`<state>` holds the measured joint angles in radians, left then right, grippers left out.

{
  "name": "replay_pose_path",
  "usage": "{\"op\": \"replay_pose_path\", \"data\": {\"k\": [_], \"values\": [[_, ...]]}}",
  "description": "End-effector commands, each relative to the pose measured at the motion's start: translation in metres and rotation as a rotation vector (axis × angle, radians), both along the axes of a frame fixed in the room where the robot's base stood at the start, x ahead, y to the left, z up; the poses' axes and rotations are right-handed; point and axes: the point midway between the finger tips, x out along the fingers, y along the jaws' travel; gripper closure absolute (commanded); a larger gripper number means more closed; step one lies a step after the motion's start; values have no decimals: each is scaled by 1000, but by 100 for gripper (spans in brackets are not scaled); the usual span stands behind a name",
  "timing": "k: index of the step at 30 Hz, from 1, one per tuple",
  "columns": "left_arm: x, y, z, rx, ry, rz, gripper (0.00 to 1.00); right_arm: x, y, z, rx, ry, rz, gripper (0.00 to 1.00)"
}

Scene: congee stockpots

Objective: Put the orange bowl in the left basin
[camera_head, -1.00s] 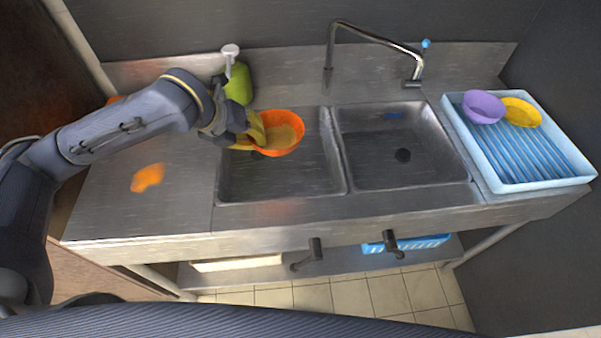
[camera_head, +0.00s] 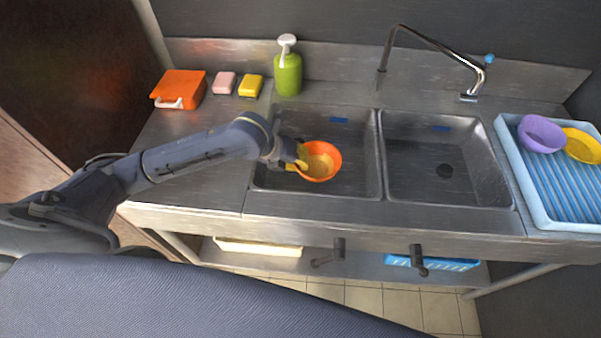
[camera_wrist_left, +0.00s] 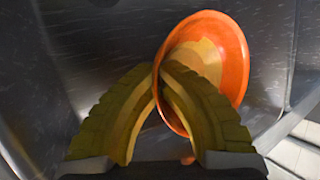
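The orange bowl (camera_head: 330,152), with a tan patch inside, is tilted within the outline of the left basin (camera_head: 359,182). I cannot tell whether it touches the basin floor. My left gripper (camera_head: 303,163) reaches in from the left at the bowl's left side. In the left wrist view the yellow fingers (camera_wrist_left: 158,76) come together on the rim of the bowl (camera_wrist_left: 235,55), which leans to the right of them. The rim part between the fingertips is hidden. My right gripper is in neither current view.
The right basin (camera_head: 430,150) is empty, under the faucet (camera_head: 440,48). A green soap bottle (camera_head: 288,75), a yellow sponge (camera_head: 250,86), a pink sponge (camera_head: 224,83) and an orange box (camera_head: 180,88) stand behind on the counter. A blue rack (camera_head: 560,190) at right holds purple and yellow bowls.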

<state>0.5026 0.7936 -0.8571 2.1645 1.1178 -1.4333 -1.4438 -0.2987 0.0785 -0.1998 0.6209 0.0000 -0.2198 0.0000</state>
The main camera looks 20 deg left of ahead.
Motion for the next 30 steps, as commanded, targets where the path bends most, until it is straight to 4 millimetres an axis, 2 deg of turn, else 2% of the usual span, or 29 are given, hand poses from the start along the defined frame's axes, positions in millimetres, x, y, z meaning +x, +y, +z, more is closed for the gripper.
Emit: {"op": "replay_pose_path", "data": {"k": [3, 11, 20, 30], "values": [[1, 0, -12, -1, 1, 2, 100, 0, -1, 0, -1, 1, 0, 56], [0, 0, -22, -1, 0, 0, 100, -1, -3, 0, -4, 1, 1, 56], [0, 0, -53, -2, 2, 2, 100, -2, -3, 0, -3, 3, 1, 56], [0, 0, -56, 0, -2, -1, 100, -2, -3, 0, -3, 3, 1, 56]]}}
